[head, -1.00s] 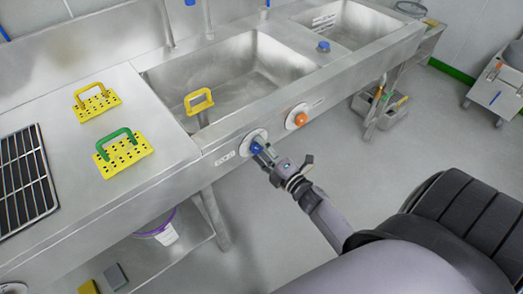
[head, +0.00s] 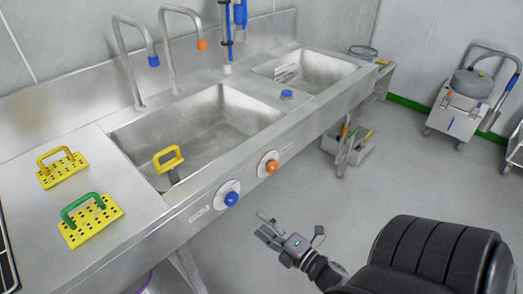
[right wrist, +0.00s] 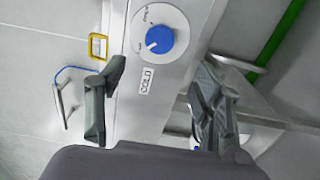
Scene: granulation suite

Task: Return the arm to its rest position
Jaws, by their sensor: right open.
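My right gripper (head: 266,231) is open and empty in the head view, over the floor in front of the sink unit. Its two fingers stand wide apart in the right wrist view (right wrist: 158,88). The blue knob (head: 231,199) on the sink's front panel is apart from the gripper, up and left of it in the head view. In the right wrist view the blue knob (right wrist: 159,39) shows ahead of the fingers, above a "COLD" label. My left gripper is not in view.
An orange knob (head: 272,166) sits beside the blue one. The steel counter (head: 125,170) holds yellow perforated blocks with a yellow and a green handle. A yellow handle (head: 168,159) stands in the near basin. A grey cart (head: 456,113) stands at the back right.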

